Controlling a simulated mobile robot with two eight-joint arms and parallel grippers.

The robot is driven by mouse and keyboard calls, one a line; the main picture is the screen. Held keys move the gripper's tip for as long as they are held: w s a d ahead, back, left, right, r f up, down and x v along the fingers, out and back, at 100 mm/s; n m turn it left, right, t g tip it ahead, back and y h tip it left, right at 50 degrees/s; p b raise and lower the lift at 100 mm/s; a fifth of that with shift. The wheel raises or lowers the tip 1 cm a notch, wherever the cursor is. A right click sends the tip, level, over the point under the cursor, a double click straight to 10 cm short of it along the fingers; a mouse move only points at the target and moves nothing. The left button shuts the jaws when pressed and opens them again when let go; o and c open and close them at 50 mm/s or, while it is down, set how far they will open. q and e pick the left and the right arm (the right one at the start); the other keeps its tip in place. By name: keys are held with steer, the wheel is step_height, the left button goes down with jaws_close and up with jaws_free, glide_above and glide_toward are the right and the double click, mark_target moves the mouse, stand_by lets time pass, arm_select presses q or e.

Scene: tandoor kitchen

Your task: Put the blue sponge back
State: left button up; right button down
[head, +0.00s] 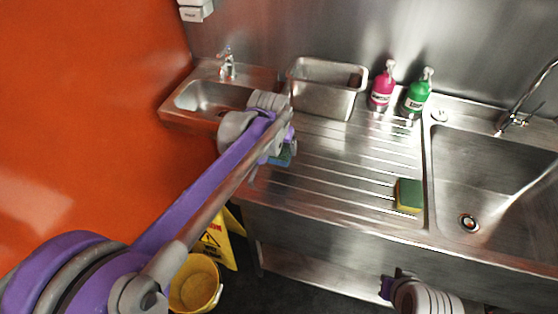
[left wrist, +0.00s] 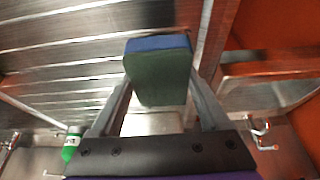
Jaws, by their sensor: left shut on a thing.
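The blue sponge (head: 282,157) has a dark green side and shows below my left gripper (head: 278,145) at the left end of the ribbed drainboard (head: 340,165). In the left wrist view the blue sponge (left wrist: 158,75) sits between the two fingers of my left gripper (left wrist: 160,85), which is shut on it. I cannot tell whether the sponge touches the steel. My arm hides part of it in the head view. My right gripper (head: 389,287) is low at the bottom edge, in front of the counter, and its fingers cannot be made out.
A yellow-green sponge (head: 409,195) lies on the drainboard's right. Sinks lie left (head: 205,97) and right (head: 490,185). A yellow bucket (head: 195,285) is on the floor.

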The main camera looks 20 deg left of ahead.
mark_target(278, 153)
arm_select(q)
steer(key=shift+f, duration=2.8)
steer(key=shift+f+b, duration=0.2)
steer(key=shift+b, duration=0.1)
steer(key=o, duration=1.2)
steer(key=shift+c, duration=0.2)
steer(key=shift+s+r, duration=0.1)
steer(key=shift+r, duration=0.4)
steer(key=p+v, duration=0.1)
steer(key=v, duration=1)
steer(key=shift+r, duration=0.1)
steer(key=s+a+f, duration=0.1)
steer(key=s+f, duration=0.4)
steer(key=s, duration=0.6)
steer(key=s+a+f, duration=0.1)
steer(key=s+f, duration=0.5)
steer(key=s, duration=0.5)
steer(key=shift+a+t, duration=0.35)
steer(key=shift+t, duration=0.05)
